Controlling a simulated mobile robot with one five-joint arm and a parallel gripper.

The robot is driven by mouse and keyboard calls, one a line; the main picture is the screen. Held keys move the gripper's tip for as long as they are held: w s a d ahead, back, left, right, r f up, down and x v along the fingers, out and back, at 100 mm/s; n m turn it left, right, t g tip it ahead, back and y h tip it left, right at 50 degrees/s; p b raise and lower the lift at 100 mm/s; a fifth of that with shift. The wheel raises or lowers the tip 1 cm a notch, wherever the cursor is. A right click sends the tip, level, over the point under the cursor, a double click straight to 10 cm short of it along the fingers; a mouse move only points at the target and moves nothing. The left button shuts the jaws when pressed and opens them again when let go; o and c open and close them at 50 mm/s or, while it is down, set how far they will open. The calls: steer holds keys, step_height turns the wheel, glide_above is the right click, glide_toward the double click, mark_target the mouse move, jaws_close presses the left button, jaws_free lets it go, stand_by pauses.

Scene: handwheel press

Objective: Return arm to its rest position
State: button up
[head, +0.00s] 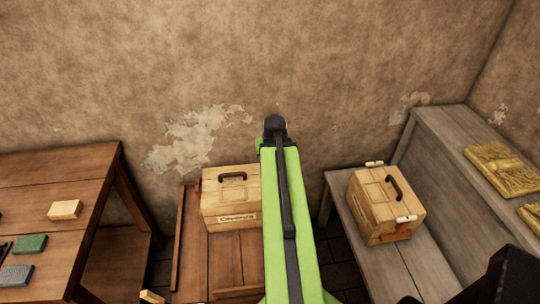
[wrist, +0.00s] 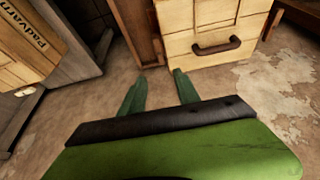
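My green arm (head: 283,220) with a dark strip stretches up the middle of the head view and ends in a dark joint in front of the wall. The fingers do not show in that view. In the wrist view my gripper (wrist: 159,85) has two dark green fingers standing well apart. Nothing is between them; a wooden box and bare surface show behind the gap.
A wooden box with a dark handle (head: 231,192) stands on a brown low table just left of my arm. Another handled box (head: 384,204) sits on a grey bench at right. A brown table (head: 70,180) with small blocks is at left. Plastered wall (head: 200,60) lies behind.

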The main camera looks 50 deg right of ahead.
stand_by(0.4)
steer(key=w+a+n+y, duration=0.15)
steer(key=w+a, duration=0.35)
steer(key=a, duration=0.5)
steer(key=w+a+n, duration=0.3)
steer(key=w+a, duration=0.2)
steer(key=a, duration=0.4)
steer(key=w+a+n+y, duration=0.15)
steer(key=w+a, duration=0.35)
steer(key=a, duration=0.5)
steer(key=s+a+f+n+g, duration=0.1)
steer(key=s+a, duration=0.2)
steer(key=a, duration=0.4)
steer(key=s+a+f+n+g, duration=0.1)
steer(key=s+a+g, duration=0.1)
steer(key=a, duration=0.6)
steer(key=shift+s, duration=0.8)
